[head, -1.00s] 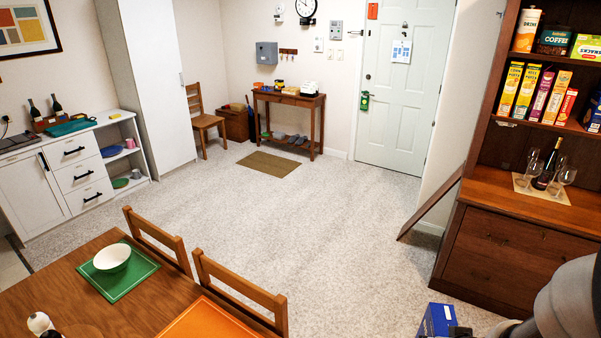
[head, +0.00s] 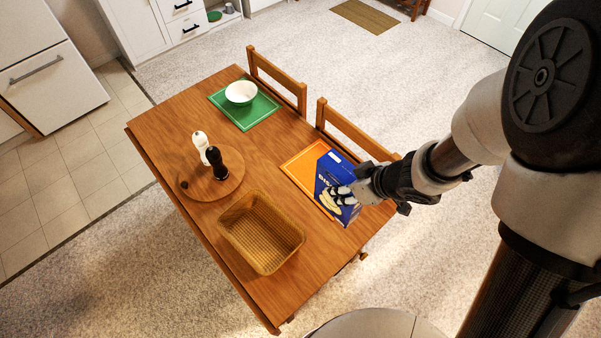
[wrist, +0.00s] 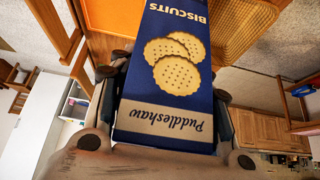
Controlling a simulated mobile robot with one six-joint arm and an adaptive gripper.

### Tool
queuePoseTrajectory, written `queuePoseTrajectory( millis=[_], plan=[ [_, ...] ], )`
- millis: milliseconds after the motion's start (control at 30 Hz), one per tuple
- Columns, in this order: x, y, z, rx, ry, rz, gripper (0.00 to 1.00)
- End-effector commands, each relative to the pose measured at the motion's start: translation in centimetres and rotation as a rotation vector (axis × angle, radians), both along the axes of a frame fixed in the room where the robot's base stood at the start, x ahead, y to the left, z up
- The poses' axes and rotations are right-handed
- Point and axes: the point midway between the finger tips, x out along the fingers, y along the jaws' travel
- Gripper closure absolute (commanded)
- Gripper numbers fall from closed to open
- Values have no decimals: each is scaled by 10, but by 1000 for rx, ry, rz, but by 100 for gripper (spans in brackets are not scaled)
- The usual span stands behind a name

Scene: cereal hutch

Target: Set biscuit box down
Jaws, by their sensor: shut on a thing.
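The blue biscuit box (head: 335,186) shows biscuits and a pale band on its front. My gripper (head: 358,188) is shut on it near the table's right end. In the head view the box overlaps the orange placemat (head: 300,167); I cannot tell whether it touches the mat or the table (head: 262,165). In the wrist view the box (wrist: 180,70) fills the middle between my fingers, its lettering upside down. My gripper's fingers (wrist: 170,115) lie along both sides of it.
A wicker basket (head: 262,232) stands at the table's near edge. A round board (head: 212,178) holds a white shaker and a dark one. A white bowl (head: 241,92) sits on a green placemat (head: 244,108). Two chairs (head: 276,80) stand along the far side.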

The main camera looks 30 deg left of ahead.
Motion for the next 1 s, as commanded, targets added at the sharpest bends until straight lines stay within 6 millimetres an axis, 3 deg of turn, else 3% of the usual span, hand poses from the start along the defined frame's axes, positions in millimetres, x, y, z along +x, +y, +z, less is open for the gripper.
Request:
queuePoseTrajectory(
  millis=[167,500,700,1000],
  plan=[
    [0,0,-14,0,0,1,93],
    [0,-1,-103,0,2,-3,93],
    [1,-1,-145,0,1,-3,93],
    [1,0,-166,2,-1,-3,93]
  ],
)
